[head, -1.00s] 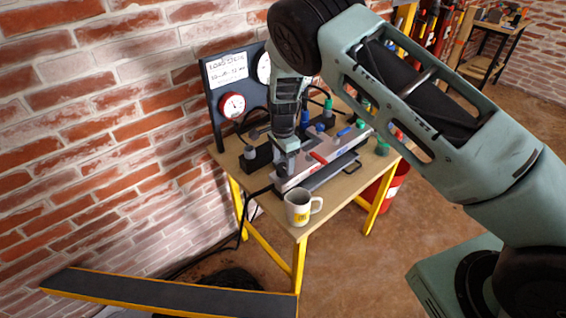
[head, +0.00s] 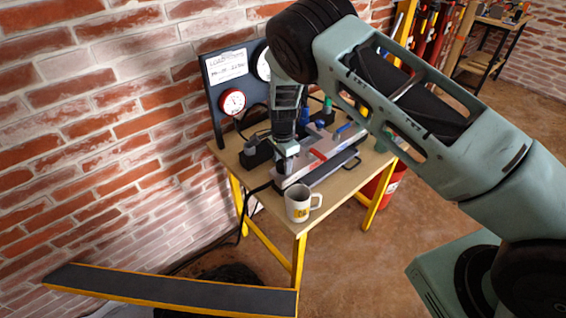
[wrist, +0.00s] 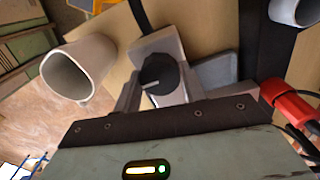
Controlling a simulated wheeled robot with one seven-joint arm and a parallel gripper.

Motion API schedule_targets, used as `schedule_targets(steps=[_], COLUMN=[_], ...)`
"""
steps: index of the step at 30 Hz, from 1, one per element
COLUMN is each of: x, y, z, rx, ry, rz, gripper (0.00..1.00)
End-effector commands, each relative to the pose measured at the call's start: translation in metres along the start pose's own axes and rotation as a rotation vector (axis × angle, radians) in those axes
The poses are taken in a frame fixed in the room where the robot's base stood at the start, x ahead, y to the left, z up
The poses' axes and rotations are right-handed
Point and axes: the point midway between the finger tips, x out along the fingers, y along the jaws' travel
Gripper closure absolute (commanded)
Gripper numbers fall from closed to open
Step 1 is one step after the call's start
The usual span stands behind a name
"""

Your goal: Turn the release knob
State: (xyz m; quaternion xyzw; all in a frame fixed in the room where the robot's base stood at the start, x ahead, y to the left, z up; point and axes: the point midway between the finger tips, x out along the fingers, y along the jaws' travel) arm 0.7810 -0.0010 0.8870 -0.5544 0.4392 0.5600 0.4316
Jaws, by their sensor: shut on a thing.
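The release knob (wrist: 158,74) is black and round with a pale pointer line. It shows between my fingers in the wrist view. My gripper (wrist: 157,84) is shut on the knob, with one metal finger on each side of it. In the head view my gripper (head: 287,152) points down at the near left end of a grey metal unit (head: 308,172) on the bench. There my gripper and arm hide the knob. The pointer's exact setting is hard to read.
A white mug (head: 299,204) stands close by at the bench's near corner; it also shows in the wrist view (wrist: 82,68). A red handle (head: 319,154) lies right of my gripper. A dark gauge panel (head: 216,110) stands behind, against the brick wall.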

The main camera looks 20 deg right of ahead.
Motion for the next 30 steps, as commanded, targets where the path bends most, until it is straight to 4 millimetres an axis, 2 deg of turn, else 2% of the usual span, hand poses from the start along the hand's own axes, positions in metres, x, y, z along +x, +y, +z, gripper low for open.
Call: schedule_targets(steps=[11, 30], x=[0.0025, 0.0017], y=[-0.0005, -0.0008], z=[-0.0004, -0.0001], rx=[-0.183, -0.784], ry=[0.001, 0.01], rz=[0.0, -0.002], gripper=[0.82, 0.82])
